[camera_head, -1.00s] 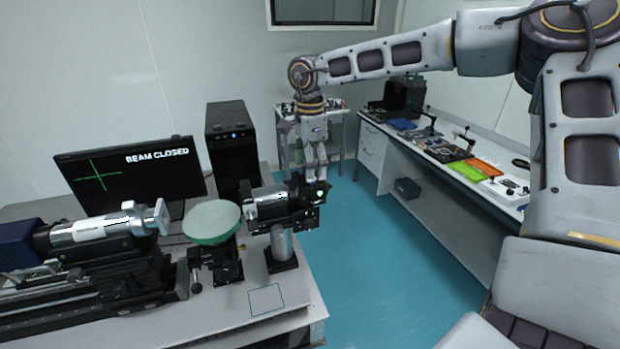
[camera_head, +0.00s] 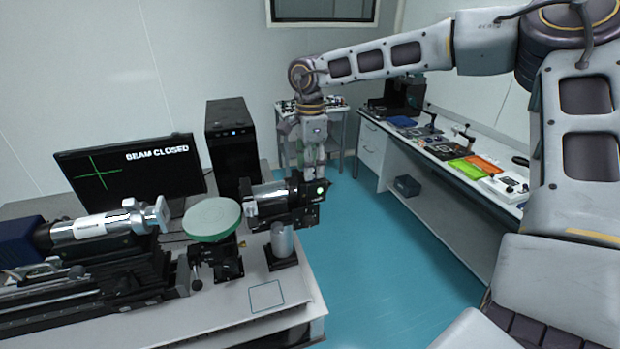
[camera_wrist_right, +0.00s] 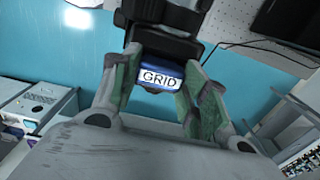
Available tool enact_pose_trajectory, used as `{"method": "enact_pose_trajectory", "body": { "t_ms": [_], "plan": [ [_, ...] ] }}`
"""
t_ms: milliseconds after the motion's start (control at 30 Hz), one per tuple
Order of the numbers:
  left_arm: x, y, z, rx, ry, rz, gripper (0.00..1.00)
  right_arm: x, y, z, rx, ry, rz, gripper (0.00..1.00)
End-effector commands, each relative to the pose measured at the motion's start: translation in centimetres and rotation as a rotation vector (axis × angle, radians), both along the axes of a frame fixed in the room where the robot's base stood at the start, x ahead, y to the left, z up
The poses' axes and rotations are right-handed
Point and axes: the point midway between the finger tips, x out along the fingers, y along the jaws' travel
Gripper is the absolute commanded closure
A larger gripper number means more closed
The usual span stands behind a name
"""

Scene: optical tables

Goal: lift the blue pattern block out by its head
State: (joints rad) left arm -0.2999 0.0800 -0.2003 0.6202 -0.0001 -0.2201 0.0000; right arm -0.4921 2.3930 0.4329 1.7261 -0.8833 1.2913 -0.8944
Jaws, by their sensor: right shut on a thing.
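The blue pattern block (camera_wrist_right: 160,72) shows in the right wrist view as a blue head with a white GRID label. My right gripper (camera_wrist_right: 158,76) has its two green-padded fingers on either side of this head and is shut on it. The black holder (camera_wrist_right: 162,42) lies directly beyond the head; I cannot tell how far the block sits in it. In the head view my right gripper (camera_head: 314,168) points down just above the black end of the horizontal barrel assembly (camera_head: 290,203). The blue block cannot be made out there. My left gripper is not in view.
A round pale green disc (camera_head: 212,217) stands left of the barrel, beside a silver cylinder (camera_head: 95,225). The monitor (camera_head: 130,173) reads BEAM CLOSED. A black computer tower (camera_head: 232,145) stands behind. Blue floor (camera_head: 365,260) separates this table from the right-hand bench (camera_head: 440,158).

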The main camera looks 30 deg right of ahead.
Motion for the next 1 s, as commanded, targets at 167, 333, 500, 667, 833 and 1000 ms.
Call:
{"method": "enact_pose_trajectory", "body": {
  "t_ms": [167, 333, 500, 667, 833, 1000],
  "plan": [
    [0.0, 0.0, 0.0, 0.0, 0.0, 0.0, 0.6, 0.0, 0.0, 0.0, 0.0, -0.001, 0.0, 0.81],
    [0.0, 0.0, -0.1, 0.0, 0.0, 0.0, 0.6, 0.0, 0.0, 0.3, 0.0, -0.001, 0.0, 0.81],
    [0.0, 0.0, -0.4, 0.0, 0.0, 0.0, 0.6, 0.1, 0.0, 1.4, 0.0, -0.003, -0.001, 0.81],
    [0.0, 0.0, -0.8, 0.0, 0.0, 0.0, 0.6, 0.1, 0.0, 3.4, -0.001, -0.003, 0.0, 0.81],
    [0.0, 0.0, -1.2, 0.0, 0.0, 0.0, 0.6, 0.1, 0.0, 6.0, -0.001, -0.003, 0.0, 0.81],
    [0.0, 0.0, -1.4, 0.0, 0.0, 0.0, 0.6, 0.1, 0.0, 8.3, 0.001, -0.002, 0.0, 0.81]
  ]
}}
